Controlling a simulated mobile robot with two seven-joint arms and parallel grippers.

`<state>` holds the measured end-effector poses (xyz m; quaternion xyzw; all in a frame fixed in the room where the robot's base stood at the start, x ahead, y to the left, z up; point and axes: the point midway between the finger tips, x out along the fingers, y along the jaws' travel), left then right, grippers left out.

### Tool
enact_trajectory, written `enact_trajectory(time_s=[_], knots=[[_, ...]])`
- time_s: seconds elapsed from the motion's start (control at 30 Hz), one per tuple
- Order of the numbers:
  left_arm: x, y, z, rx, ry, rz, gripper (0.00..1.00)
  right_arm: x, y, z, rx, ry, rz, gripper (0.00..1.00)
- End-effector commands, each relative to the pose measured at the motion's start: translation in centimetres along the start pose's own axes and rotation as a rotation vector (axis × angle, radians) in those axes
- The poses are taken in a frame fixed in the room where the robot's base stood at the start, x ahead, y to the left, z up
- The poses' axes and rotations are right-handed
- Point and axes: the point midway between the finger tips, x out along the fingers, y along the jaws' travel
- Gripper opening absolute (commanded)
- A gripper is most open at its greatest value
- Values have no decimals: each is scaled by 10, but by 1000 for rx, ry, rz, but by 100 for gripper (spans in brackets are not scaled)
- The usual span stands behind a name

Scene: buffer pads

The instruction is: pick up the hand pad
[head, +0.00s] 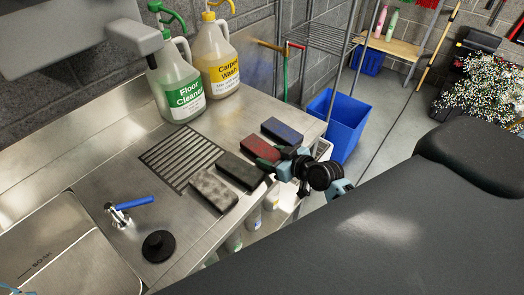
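Several block-shaped pads lie in a row on the steel counter (236,122): a blue pad (283,130) at the back, a dark red pad (261,147), a black pad (238,171), and a mottled grey-brown pad (213,190) at the front. I cannot tell which one is called the hand pad. My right gripper (268,166) reaches in from the right, at the right ends of the red and black pads. It covers part of that area, so I cannot tell whether its fingers touch a pad or how far they are apart.
A floor cleaner jug (177,88) and a carpet wash jug (220,65) stand at the counter's back. A drain grate (180,158), blue-handled tap (130,205), black stopper (158,246) and sink (60,255) lie left. A blue bin (338,122) stands beyond the counter.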

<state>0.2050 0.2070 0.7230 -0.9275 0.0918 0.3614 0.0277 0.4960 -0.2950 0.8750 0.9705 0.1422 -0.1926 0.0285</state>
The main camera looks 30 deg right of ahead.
Motion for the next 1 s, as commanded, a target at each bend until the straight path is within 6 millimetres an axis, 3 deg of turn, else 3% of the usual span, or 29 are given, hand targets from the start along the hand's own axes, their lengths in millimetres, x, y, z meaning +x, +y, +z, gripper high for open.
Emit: enact_trajectory(time_s=[0.1, 0.43, 0.73, 1.0], knots=[[0, 1, 0, -3, 1, 0, 0, 0, 0, 0, 0, 0, 0, 33], [0, 1, -1, -5, 2, 0, 0, -2, 0, -4, -3, 1, 0, 33], [0, 1, -2, -4, 4, 0, 0, -14, 0, -35, -4, 4, -1, 33], [1, 2, 8, -8, -16, 3, 0, -63, -10, -13, -2, -8, -2, 33]])
